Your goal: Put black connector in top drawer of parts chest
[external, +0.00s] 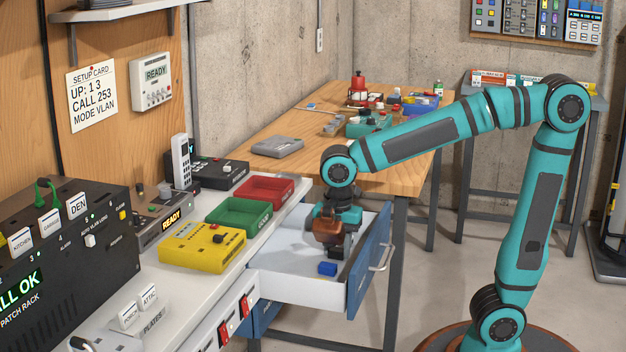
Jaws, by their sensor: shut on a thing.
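The open drawer (285,290) of the parts chest has pale walls and a blue front (371,262) with a metal handle. It is pulled out to the right from under the white counter. My gripper (337,250) points down over the inside of the drawer, near its right end. It is shut on a small dark thing at its tips, which looks like the black connector, though the fingers hide most of it. I cannot tell whether it touches the drawer floor. A small blue block (327,269) lies in the drawer, just below and left of my gripper.
On the white counter beside the drawer are a yellow box (204,245), a green tray (239,217) and a red tray (266,189). A wooden bench (398,178) with several parts stands behind. The drawer floor left of the blue block is clear.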

